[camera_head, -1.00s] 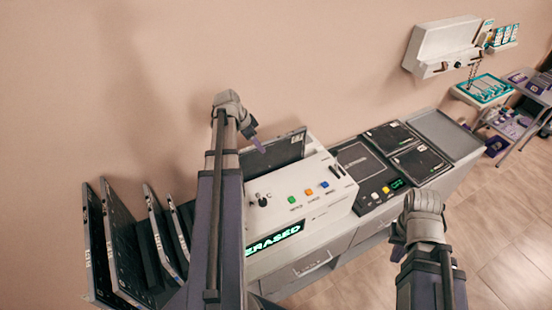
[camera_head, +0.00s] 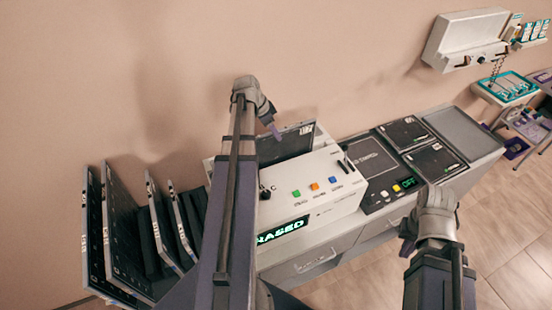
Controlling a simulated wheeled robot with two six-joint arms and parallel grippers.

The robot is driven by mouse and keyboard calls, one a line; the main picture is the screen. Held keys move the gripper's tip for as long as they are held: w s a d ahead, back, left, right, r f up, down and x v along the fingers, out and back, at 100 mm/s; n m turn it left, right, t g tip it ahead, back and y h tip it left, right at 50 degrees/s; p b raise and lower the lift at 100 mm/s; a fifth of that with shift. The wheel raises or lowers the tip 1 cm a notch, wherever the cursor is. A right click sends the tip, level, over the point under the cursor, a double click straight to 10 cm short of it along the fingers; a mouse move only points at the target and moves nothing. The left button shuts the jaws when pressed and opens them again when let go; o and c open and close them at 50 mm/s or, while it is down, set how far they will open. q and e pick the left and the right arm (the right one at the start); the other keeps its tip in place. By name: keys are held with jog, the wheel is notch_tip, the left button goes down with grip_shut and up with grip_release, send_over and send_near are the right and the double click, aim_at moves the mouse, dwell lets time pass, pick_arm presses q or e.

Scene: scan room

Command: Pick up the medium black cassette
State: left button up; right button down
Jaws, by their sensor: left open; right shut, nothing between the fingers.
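A black cassette (camera_head: 294,142) with a white label stands upright in the slot at the back of the white eraser machine (camera_head: 322,183). My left gripper (camera_head: 273,129) is open at this cassette's upper left edge, its purple fingertip close to it; I cannot tell whether they touch. Two more black cassettes, a farther one (camera_head: 405,133) and a nearer one (camera_head: 436,161), lie flat on the right part of the counter. I cannot tell which cassette is the medium one. My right gripper (camera_head: 407,240) is shut and empty in front of the counter; its fingertips are mostly hidden.
Several dark cassettes or plates lean upright in a rack at left, one of them a tall plate (camera_head: 125,225). The machine's display (camera_head: 283,230) is partly hidden by my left arm. An empty grey tray (camera_head: 462,132) ends the counter at right. A wall unit (camera_head: 468,40) hangs behind.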

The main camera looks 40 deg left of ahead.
pick_arm(q)
jog(key=b+x, duration=0.4)
jog(key=x, duration=0.1)
jog(key=shift+w+a+b, duration=0.15)
jog(key=shift+w+b, duration=0.05)
jog(key=shift+b, duration=0.15)
grip_shut()
dwell(1.2)
